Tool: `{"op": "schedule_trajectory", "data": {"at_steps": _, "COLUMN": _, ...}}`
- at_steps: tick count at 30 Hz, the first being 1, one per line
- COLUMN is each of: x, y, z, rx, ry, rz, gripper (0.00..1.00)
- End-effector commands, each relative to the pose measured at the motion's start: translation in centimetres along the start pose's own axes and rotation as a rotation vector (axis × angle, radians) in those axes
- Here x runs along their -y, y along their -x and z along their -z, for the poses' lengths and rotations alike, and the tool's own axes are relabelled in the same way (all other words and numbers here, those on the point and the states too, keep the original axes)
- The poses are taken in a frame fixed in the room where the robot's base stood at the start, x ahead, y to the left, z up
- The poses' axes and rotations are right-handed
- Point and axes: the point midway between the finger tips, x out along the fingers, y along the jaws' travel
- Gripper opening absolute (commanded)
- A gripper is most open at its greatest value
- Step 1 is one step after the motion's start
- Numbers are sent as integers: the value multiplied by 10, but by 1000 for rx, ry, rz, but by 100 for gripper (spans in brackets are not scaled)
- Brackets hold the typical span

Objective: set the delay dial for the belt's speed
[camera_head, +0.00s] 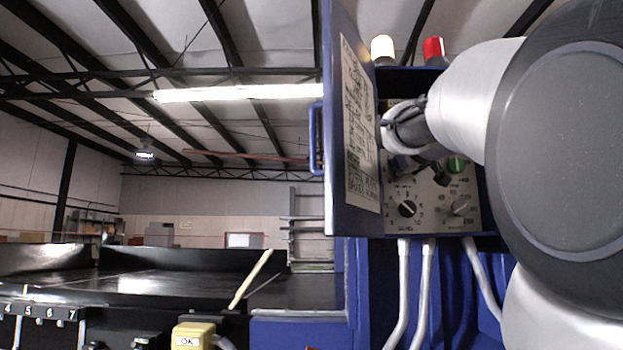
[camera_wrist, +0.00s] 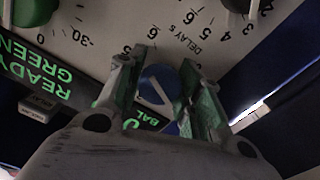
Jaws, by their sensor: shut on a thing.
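My gripper (camera_wrist: 160,90) is shut on a small round dial with a blue face (camera_wrist: 157,86) and a white pointer line. One finger stands on either side of it in the wrist view. The panel there appears upside down, with "DELAY S" lettering and scale numbers beside the dial. In the head view my gripper (camera_head: 425,172) is inside the open blue control box, in front of the grey panel (camera_head: 432,222). There, my gripper and arm hide the held dial. I cannot read the exact setting of the pointer.
The box door (camera_head: 340,120) stands open at the left, bearing a printed sheet (camera_head: 360,130). Below the gripper are a black dial (camera_head: 407,209) and a grey knob (camera_head: 461,207); a green button (camera_head: 456,164) is close by. The black belt (camera_head: 150,285) lies left.

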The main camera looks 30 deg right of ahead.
Motion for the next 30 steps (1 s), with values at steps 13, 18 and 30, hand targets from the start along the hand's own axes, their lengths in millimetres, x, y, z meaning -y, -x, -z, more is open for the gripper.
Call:
{"op": "schedule_trajectory", "data": {"at_steps": 13, "x": 0, "y": 0, "z": -2, "rx": 4, "ry": 50, "rz": 2, "gripper": 12}}
{"op": "schedule_trajectory", "data": {"at_steps": 18, "x": 0, "y": 0, "z": -2, "rx": 5, "ry": 49, "rz": 2, "gripper": 12}}
{"op": "schedule_trajectory", "data": {"at_steps": 30, "x": 0, "y": 0, "z": -1, "rx": 2, "ry": 49, "rz": 1, "gripper": 57}}
